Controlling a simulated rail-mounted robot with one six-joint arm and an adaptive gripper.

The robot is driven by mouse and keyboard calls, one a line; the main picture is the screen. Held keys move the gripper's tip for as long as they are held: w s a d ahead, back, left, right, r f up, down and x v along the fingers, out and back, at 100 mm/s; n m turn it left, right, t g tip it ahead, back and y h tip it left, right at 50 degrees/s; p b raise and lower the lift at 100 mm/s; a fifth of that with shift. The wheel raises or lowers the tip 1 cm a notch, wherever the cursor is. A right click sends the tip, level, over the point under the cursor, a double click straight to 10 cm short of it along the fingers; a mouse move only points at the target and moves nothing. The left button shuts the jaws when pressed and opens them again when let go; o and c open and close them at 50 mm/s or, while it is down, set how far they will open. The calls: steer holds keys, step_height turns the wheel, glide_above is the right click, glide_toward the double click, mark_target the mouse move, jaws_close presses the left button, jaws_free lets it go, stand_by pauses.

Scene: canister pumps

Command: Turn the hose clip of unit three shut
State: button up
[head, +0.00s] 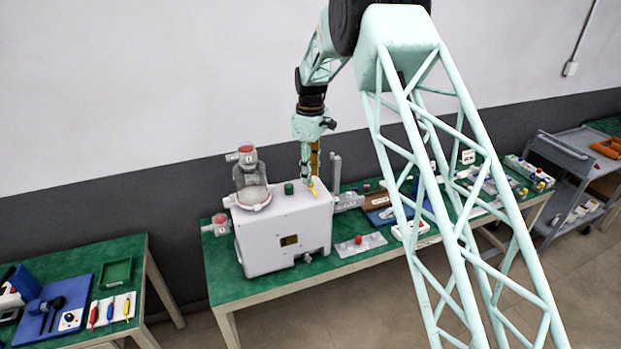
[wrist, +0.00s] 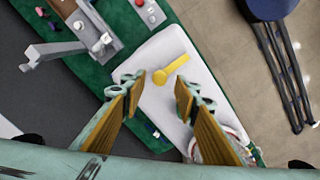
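A white pump unit (head: 285,235) stands on the green bench, with a clear canister (head: 250,185) at its left. A yellow lever-like part (head: 314,191) lies on its top face near the right end. I take it for the hose clip, but cannot read a unit number there. In the wrist view the yellow part (wrist: 172,67) lies slantwise just beyond my fingertips, apart from them. My gripper (wrist: 158,79) is open and empty, its two fingers on either side below the yellow part. In the head view my gripper (head: 310,180) hangs over the unit's top, close to it.
A blue tray (head: 68,297) with tools lies on the left bench. A grey cart (head: 575,170) stands at far right.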

steer(key=shift+f, duration=1.2)
steer(key=c, duration=0.8)
steer(key=shift+c, duration=0.2)
